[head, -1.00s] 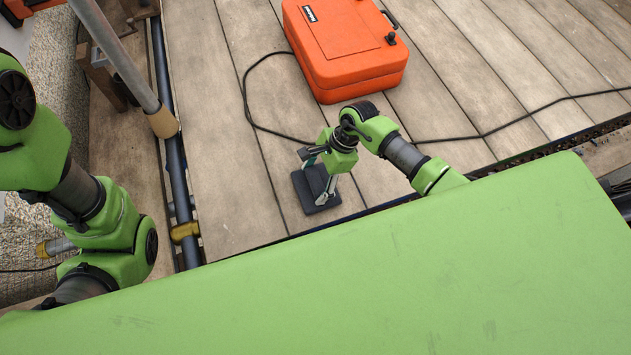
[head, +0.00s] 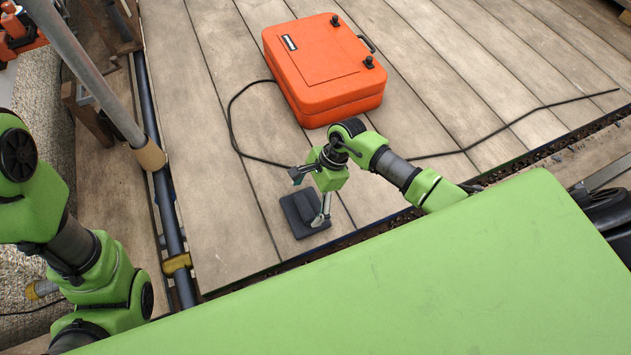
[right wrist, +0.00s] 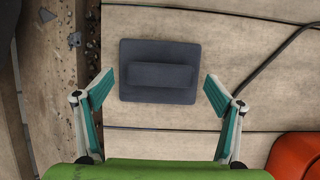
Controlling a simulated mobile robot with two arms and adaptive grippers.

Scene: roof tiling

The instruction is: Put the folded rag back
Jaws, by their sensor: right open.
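The folded rag (head: 300,214) is a dark grey, flat squarish pad on the wooden boards, near the edge beside my green body. In the right wrist view the rag (right wrist: 160,52) lies flat, with a narrower raised strip across its middle. My right gripper (head: 309,197) is just above the rag. In the right wrist view its two teal-lined fingers (right wrist: 159,90) are spread apart, one on each side of the rag's near part, with nothing between the pads. The height gap to the rag is hard to judge. My left arm shows at the left, but its gripper is out of view.
An orange case (head: 325,70) stands on the boards beyond my right arm. A black cable (head: 232,120) curves around it. A metal pole (head: 90,75) and a dark pipe (head: 163,200) run along the left edge. Boards left of the rag are clear.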

